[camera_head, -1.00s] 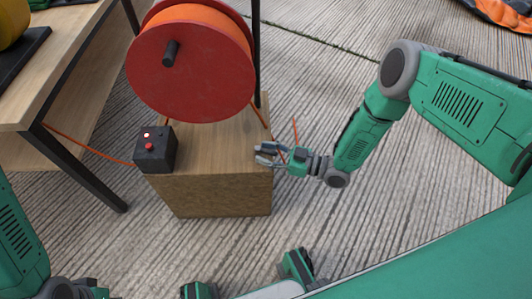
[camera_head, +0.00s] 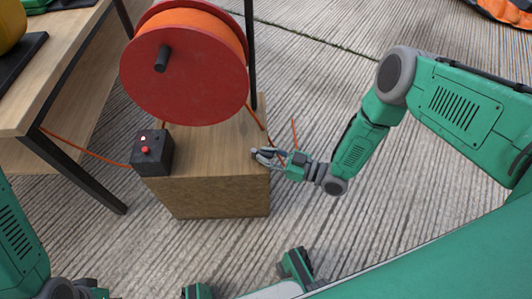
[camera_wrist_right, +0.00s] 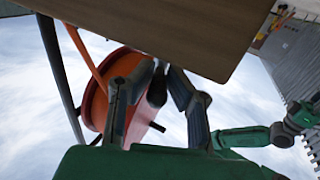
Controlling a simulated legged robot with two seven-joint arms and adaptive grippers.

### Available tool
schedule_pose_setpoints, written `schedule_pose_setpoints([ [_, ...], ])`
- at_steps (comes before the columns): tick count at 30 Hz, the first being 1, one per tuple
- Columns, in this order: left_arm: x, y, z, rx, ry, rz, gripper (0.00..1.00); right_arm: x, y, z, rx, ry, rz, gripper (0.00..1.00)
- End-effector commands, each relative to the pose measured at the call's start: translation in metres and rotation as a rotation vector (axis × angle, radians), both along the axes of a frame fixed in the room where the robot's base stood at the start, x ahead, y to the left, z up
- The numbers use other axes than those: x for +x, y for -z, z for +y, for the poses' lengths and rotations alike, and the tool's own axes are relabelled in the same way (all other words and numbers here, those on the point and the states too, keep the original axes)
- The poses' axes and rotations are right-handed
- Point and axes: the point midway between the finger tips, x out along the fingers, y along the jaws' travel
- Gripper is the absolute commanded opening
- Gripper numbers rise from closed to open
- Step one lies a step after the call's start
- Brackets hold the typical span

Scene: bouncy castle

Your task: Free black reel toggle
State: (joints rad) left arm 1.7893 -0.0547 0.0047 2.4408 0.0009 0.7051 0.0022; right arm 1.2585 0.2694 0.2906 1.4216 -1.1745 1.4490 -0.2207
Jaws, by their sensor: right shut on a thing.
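My right gripper (camera_head: 256,155) is at the right edge of the wooden box's top, under the red reel. Its fingers have come together. In the right wrist view, the fingers (camera_wrist_right: 157,75) converge at the edge of the wood on a small dark piece (camera_wrist_right: 157,88), which looks like the black toggle; the fingers partly hide it. The red reel (camera_head: 180,75) with orange cord stands above the box (camera_head: 215,190); it also shows in the right wrist view (camera_wrist_right: 97,108). My left arm shows at the lower left, but its fingertips are out of frame.
A black control box (camera_head: 152,160) with a red button sits on the box's left corner. An orange cord runs left to a wooden table (camera_head: 75,70) with black legs. A black post (camera_head: 250,50) stands behind the reel.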

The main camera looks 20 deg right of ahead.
Motion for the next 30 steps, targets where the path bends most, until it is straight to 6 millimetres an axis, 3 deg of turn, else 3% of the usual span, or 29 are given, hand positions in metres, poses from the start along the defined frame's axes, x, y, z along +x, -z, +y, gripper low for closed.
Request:
schedule_pose_setpoints([
  [15,0.0,-0.03,0.0,0.0,0.0,0.0,0.0,-0.009,-0.005,0.013,0.007,0.417,-0.002,0.0],
  [30,0.0,-0.038,0.0,0.0,0.0,0.0,0.0,-0.011,-0.003,0.029,0.005,0.873,-0.002,0.0],
])
